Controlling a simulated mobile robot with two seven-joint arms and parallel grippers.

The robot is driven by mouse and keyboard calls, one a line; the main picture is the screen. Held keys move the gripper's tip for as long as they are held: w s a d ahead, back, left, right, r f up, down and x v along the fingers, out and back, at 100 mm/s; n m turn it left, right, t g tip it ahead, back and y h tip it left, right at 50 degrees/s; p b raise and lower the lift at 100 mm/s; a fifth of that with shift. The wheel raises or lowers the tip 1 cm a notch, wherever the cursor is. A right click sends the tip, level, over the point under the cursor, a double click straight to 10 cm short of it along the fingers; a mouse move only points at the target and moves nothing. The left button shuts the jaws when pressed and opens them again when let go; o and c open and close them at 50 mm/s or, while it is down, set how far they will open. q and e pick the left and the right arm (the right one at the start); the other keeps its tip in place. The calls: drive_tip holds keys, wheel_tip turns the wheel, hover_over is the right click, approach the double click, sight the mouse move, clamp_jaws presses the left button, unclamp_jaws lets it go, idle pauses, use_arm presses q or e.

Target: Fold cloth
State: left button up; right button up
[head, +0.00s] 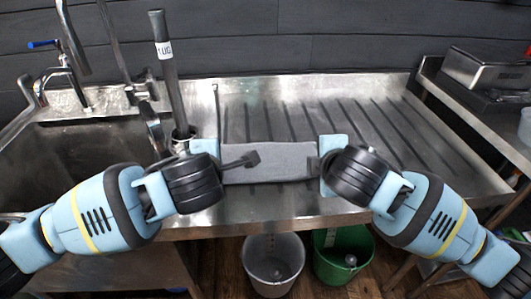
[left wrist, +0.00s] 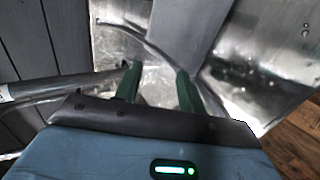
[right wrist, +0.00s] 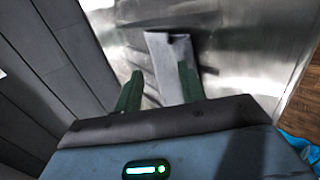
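A grey cloth (head: 285,158) lies as a flat, long rectangle on the steel drainboard, between my two grippers. It also shows in the left wrist view (left wrist: 188,32) and in the right wrist view (right wrist: 166,55). My left gripper (left wrist: 156,70) is at the cloth's left end, its green fingers apart. My right gripper (right wrist: 159,74) is at the right end, its fingers also apart, with the cloth's end ahead of and between them. In the head view the fingertips are mostly hidden by the gripper bodies. A dark shape crosses the cloth's left part; I cannot tell what it is.
The ribbed drainboard (head: 345,120) is clear behind the cloth. A sink (head: 75,150) with taps is at the left. A labelled grey upright tube (head: 168,75) stands behind my left gripper. A grey bucket (head: 272,270) and a green bucket (head: 343,262) stand on the floor below.

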use_arm(q)
drive_tip(key=s+r, duration=0.5)
drive_tip(key=r, duration=0.2)
drive_tip(key=shift+s, duration=0.15)
use_arm(e)
drive_tip(key=s+r, duration=0.5)
drive_tip(key=r, duration=0.2)
drive_tip(key=shift+s, duration=0.2)
